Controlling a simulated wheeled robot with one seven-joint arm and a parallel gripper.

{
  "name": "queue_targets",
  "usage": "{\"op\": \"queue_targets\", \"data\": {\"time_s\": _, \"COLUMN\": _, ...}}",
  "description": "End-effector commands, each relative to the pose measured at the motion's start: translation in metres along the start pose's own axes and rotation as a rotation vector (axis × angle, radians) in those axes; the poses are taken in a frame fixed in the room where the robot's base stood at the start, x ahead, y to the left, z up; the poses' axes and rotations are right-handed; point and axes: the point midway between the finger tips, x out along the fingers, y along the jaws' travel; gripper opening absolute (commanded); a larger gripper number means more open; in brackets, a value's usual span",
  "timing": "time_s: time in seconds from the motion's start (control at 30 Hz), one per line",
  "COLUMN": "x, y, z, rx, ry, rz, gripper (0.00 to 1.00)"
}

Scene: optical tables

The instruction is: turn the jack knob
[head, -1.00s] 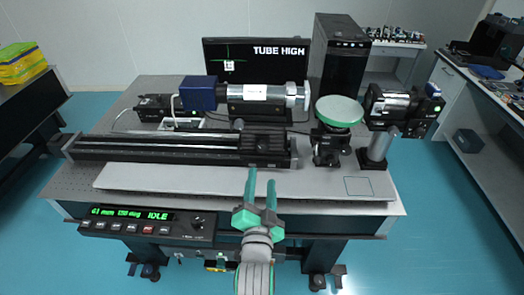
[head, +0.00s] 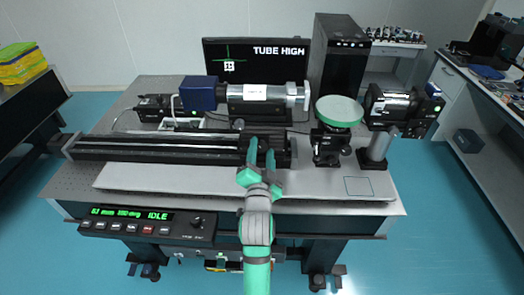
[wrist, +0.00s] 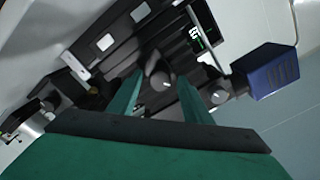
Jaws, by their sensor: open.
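My gripper (head: 261,147) is open, with its green fingers over the black carriage on the long rail, in front of the silver tube (head: 262,94). In the wrist view my gripper's fingers (wrist: 157,82) point at a dark round knob (wrist: 160,80), which shows between them. A second round knob (wrist: 218,97) lies to the right, outside the fingers. I cannot tell whether either finger touches a knob. In the head view my gripper hides part of the carriage, and the jack under the tube is hard to make out.
A monitor (head: 222,60) reads "TUBE HIGH". The blue box (wrist: 265,72) is right in the wrist view.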

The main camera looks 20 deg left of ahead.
Motion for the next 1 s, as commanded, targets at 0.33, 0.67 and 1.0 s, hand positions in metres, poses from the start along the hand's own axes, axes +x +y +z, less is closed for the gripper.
{"op": "queue_targets", "data": {"time_s": 0.33, "x": 0.0027, "y": -0.0002, "z": -0.0003, "rx": 0.000, "ry": 0.000, "rz": 0.000, "gripper": 0.40}}
{"op": "queue_targets", "data": {"time_s": 0.67, "x": 0.0025, "y": -0.0003, "z": -0.0002, "rx": -0.004, "ry": 0.000, "rz": 0.000, "gripper": 0.04}}
{"op": "queue_targets", "data": {"time_s": 1.0, "x": 0.0024, "y": -0.0006, "z": -0.0002, "rx": -0.119, "ry": 0.000, "rz": -0.001, "gripper": 0.04}}
